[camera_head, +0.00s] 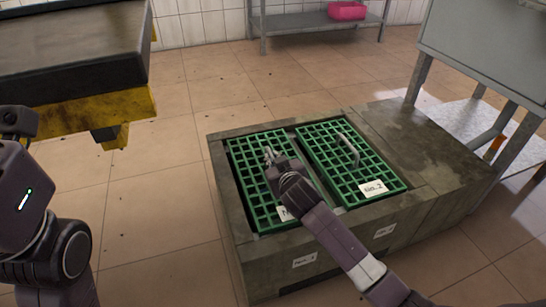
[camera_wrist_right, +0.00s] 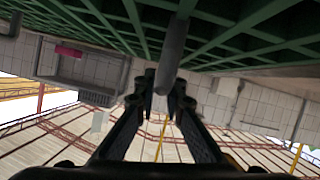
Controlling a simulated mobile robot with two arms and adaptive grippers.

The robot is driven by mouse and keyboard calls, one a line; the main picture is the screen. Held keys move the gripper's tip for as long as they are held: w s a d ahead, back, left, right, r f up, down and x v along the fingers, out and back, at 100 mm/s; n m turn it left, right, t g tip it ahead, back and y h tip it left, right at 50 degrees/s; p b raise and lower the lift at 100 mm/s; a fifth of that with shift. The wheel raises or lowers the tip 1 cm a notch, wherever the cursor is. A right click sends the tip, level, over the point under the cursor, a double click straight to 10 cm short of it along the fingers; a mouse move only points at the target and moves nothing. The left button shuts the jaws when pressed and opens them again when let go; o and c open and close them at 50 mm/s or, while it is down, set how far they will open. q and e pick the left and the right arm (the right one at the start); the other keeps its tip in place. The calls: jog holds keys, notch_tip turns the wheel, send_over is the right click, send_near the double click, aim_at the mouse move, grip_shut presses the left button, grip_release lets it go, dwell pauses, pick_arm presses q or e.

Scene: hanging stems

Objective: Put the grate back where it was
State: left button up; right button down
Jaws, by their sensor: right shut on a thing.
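Two green grates lie side by side at a concrete block (camera_head: 430,150). The left grate (camera_head: 257,196) sits within its opening, with a dark gap along its left side; I cannot tell whether it rests fully down. Its white label is partly hidden by my right arm. My right gripper (camera_head: 270,155) is over this grate. In the right wrist view its fingers (camera_wrist_right: 162,85) are shut on the grey handle (camera_wrist_right: 174,50), with green bars (camera_wrist_right: 110,30) close by. The right grate (camera_head: 330,150) is labelled "No. 2" and has its own handle (camera_head: 348,148). My left gripper does not show.
A dark-topped table with a yellow frame (camera_head: 75,110) stands at the left. A grey metal unit on legs (camera_head: 480,50) stands at the right. A shelf (camera_head: 300,22) with a pink bin (camera_head: 347,10) is at the back. Tiled floor (camera_head: 165,190) is clear left of the block.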

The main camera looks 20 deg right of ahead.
jog(key=shift+w+f, duration=0.1)
jog(key=shift+f, duration=0.15)
dwell(0.4)
jog(key=c, duration=2.3)
grip_release()
jog(key=shift+f, duration=0.25)
jog(key=shift+o, duration=1.4)
